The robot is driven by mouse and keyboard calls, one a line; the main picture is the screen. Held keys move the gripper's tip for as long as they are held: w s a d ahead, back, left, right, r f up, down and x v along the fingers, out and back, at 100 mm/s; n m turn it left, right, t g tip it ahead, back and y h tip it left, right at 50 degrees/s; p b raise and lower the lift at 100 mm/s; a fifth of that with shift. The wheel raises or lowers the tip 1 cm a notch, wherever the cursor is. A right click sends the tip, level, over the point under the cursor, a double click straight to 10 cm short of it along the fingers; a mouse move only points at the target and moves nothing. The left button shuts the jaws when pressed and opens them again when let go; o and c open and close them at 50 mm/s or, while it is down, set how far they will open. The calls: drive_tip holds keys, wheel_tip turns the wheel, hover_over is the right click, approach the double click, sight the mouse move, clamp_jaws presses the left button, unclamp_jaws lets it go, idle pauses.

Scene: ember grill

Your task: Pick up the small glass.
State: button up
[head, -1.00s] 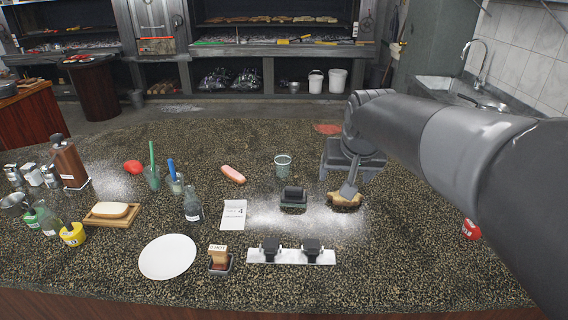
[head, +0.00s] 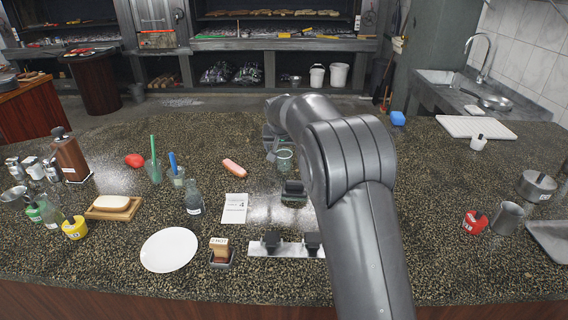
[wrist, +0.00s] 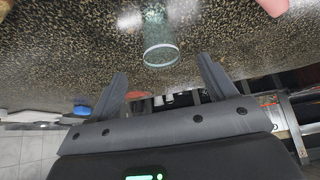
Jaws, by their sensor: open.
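The small glass (head: 285,160) is a clear, greenish tumbler standing upright on the speckled counter, partly beside my arm in the head view. In the wrist view the glass (wrist: 158,38) shows above the gap between my fingers, its round rim toward them. My gripper (wrist: 165,84) is open and empty, with the glass just beyond the fingertips and apart from them. In the head view my gripper (head: 273,142) is behind the glass and mostly hidden by my arm.
A pink sausage (head: 234,168) lies left of the glass. A dark block-shaped item (head: 294,190) stands in front of it. A paper card (head: 234,208), white plate (head: 169,250) and several bottles are further left.

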sight(284, 159)
drive_tip(key=x, duration=0.4)
drive_tip(key=shift+w+f, duration=0.2)
drive_tip(key=shift+f, duration=0.1)
drive_tip(key=shift+x, duration=3.1)
drive_tip(key=shift+w+d+r, duration=0.1)
drive_tip(key=shift+w+r, duration=0.05)
drive_tip(key=shift+c, duration=0.3)
drive_tip(key=c, duration=1)
